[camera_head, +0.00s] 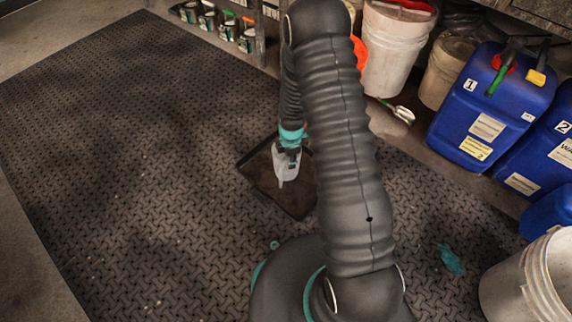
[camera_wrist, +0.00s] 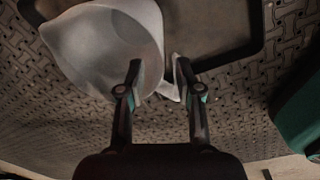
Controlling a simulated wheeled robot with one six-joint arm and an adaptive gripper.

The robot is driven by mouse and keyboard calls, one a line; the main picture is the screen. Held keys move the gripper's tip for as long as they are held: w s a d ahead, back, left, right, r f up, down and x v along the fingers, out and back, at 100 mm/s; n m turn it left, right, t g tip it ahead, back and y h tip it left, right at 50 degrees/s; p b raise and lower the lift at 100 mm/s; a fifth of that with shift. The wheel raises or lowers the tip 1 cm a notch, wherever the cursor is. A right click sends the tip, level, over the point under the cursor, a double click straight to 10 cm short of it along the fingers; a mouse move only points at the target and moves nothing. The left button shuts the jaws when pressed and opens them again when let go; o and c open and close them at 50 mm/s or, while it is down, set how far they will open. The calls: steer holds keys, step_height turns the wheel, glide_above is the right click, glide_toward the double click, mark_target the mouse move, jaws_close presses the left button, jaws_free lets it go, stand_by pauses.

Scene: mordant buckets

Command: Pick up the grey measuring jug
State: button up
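The grey measuring jug (camera_head: 285,168) is pale and translucent. In the head view it shows just below my gripper (camera_head: 289,146), over the dark tray (camera_head: 256,184). In the wrist view the jug (camera_wrist: 105,45) fills the upper left, with its rounded body and pointed lip to the left. My gripper (camera_wrist: 157,72) has its two fingers apart. The left finger overlaps the jug's body, and the right finger is just right of a pale strip that looks like the handle (camera_wrist: 168,92). Whether either finger touches the jug is hard to see.
Blue canisters (camera_head: 490,105) and white buckets (camera_head: 395,45) stand along the right and back. Another white bucket (camera_head: 525,285) is at the lower right. A teal scrap (camera_head: 450,260) lies on the patterned mat (camera_head: 130,150), which is clear to the left.

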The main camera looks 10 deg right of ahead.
mark_target(290, 173)
steer(key=shift+w+d+f+b, duration=0.1)
steer(key=shift+f+b, duration=0.1)
steer(key=shift+f, duration=1.35)
steer(key=shift+d+f+b, duration=0.1)
steer(key=shift+f+b, duration=0.05)
steer(key=shift+f, duration=1.4)
jaws_close()
